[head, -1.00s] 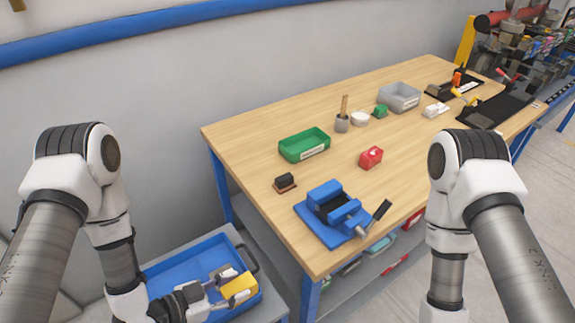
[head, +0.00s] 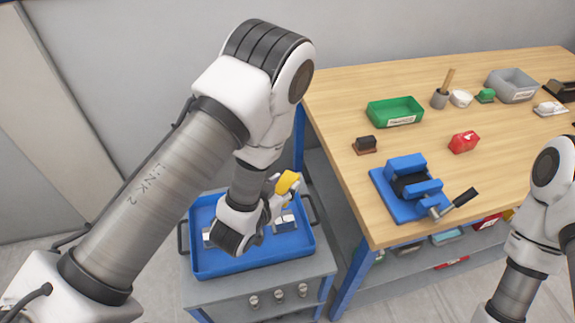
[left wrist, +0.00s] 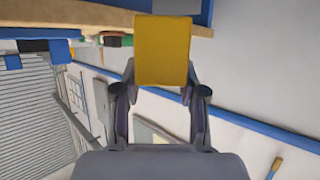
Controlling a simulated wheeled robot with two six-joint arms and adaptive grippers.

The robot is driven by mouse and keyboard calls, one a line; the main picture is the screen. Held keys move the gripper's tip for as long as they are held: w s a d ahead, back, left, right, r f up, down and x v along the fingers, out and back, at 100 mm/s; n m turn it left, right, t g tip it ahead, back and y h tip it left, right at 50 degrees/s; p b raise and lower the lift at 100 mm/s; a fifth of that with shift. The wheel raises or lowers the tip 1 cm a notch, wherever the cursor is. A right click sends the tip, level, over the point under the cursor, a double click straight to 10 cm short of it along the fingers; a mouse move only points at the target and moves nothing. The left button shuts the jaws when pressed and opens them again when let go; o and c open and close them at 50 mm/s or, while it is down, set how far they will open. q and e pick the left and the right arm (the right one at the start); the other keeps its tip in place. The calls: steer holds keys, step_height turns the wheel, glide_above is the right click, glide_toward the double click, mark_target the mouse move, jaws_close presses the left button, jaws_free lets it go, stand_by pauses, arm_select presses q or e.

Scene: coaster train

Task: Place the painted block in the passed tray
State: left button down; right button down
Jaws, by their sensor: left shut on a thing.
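My left gripper (head: 278,196) is shut on a yellow block (head: 288,182), raised over the blue tray on the cart. In the left wrist view the yellow block (left wrist: 163,50) sits between the two fingers (left wrist: 162,88) and fills the space past their tips. A green tray (head: 395,112) with a white label stands on the workbench, right of and beyond the held block; it looks empty, and its label is too small to read. My right arm shows at the right edge, but its gripper is out of view.
The blue tray (head: 205,268) holds a few small grey-and-white pieces. On the workbench (head: 340,95) are a dark block on a brown base (head: 366,144), a blue vise (head: 408,188), a red box (head: 463,142), a grey cup (head: 439,99) and a grey bin (head: 512,86).

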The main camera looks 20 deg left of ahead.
arm_select(q)
steer(key=d+r+m+g+h, duration=0.2)
steer(key=d+m+g+h, duration=0.1)
steer(key=d+m+h, duration=0.3)
steer(key=d+r+m+g+h, duration=0.3)
steer(key=d+m+g+h, duration=0.15)
steer(key=d, duration=0.45)
steer(key=w+a+f+n+t+y, duration=0.1)
steer(key=w+a+n+t+y, duration=0.3)
steer(key=a+n+y, duration=0.2)
steer(key=w+a+f+n+t+y, duration=0.1)
steer(key=w+a+n+t+y, duration=0.3)
steer(key=a, duration=0.7)
steer(key=shift+w+a+f+n+y, duration=0.2)
steer(key=shift+w+n+y, duration=0.1)
steer(key=shift+n+y, duration=0.8)
